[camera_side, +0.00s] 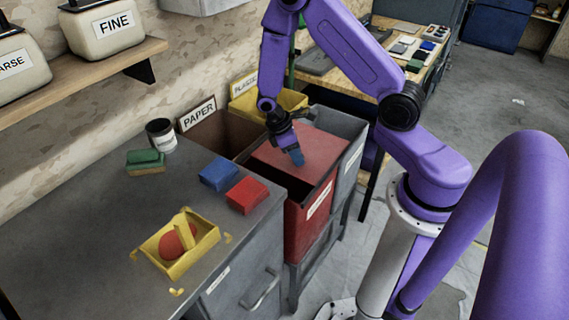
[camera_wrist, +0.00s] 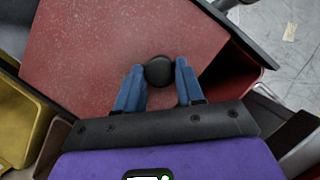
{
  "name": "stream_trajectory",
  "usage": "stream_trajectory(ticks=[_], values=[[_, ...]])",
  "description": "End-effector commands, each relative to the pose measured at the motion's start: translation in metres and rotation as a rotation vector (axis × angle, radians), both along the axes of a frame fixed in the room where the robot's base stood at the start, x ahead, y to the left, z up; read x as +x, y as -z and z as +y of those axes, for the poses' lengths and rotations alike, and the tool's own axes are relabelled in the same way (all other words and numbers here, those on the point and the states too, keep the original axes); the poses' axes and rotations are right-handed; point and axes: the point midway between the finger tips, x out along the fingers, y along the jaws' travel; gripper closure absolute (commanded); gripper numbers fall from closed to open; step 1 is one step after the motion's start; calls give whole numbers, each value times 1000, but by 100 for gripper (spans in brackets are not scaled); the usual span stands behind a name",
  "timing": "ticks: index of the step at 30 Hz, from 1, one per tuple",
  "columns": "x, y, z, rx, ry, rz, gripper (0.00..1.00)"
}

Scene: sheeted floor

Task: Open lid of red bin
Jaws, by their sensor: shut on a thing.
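The red bin (camera_side: 309,217) stands beside the grey counter, with a white label on its front. Its red lid (camera_side: 318,145) sits off the front of the bin, and a dark opening shows between the lid and the front rim. I cannot tell whether the lid is lifted clear or rests at the back. My gripper (camera_side: 298,158) is over the lid. In the wrist view, the blue fingers of my gripper (camera_wrist: 160,78) are on both sides of a round black knob (camera_wrist: 159,71) on the lid (camera_wrist: 110,45), shut on it. The knob is hidden in the side view.
A bin marked PAPER (camera_side: 217,133) and a yellow bin (camera_side: 268,102) stand behind to the left.

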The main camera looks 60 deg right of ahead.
Motion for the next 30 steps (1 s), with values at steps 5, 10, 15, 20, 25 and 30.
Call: stream_trajectory(ticks=[5, 10, 15, 20, 25, 30], values=[[-1, 0, -45, -2, 8, 0, 100], [-1, -1, -74, -2, 5, 1, 100], [0, -1, -88, -2, 2, 1, 100], [0, -1, -91, -2, 1, 0, 100], [0, -1, -91, -2, 1, 0, 100], [0, -1, -90, -2, 1, 0, 38]])
